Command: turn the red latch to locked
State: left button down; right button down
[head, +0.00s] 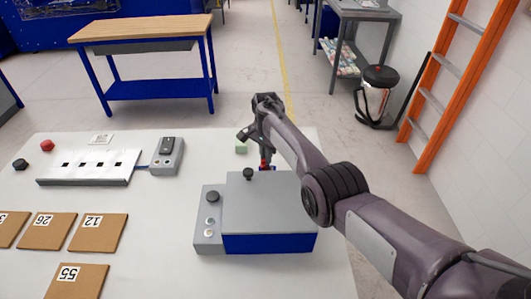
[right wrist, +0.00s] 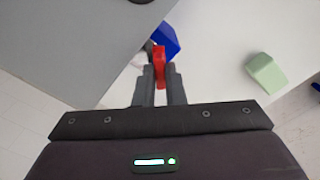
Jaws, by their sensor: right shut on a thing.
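The red latch (head: 263,165) shows as a small red piece at the far edge of the grey-and-blue box (head: 270,243), mostly hidden by my right arm in the head view. In the right wrist view the red latch (right wrist: 159,66) sits between my gripper's fingers, beside a blue part (right wrist: 167,42). My right gripper (right wrist: 160,88) is shut on the red latch. In the head view my right gripper (head: 262,150) is behind the box, partly hidden. Whether the latch is at locked cannot be told. My left gripper is not in view.
A green block (head: 241,150) lies on the white table (head: 150,270) left of my right gripper. A control panel (head: 208,232) is at the box's left. A slotted plate (head: 88,168), a grey switch box (head: 167,155) and several numbered brown boards (head: 98,233) lie further left.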

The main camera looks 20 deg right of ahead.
jog(key=n, duration=0.4)
jog(key=shift+d+r+n+p, duration=0.1)
jog(key=shift+d+n+p, duration=0.05)
jog(key=shift+n+p, duration=0.2)
jog(key=n, duration=0.4)
jog(key=shift+s+d, duration=0.1)
jog(key=shift+n, duration=0.25)
jog(key=c, duration=1.5)
grip_release()
jog(key=shift+r, duration=3.85)
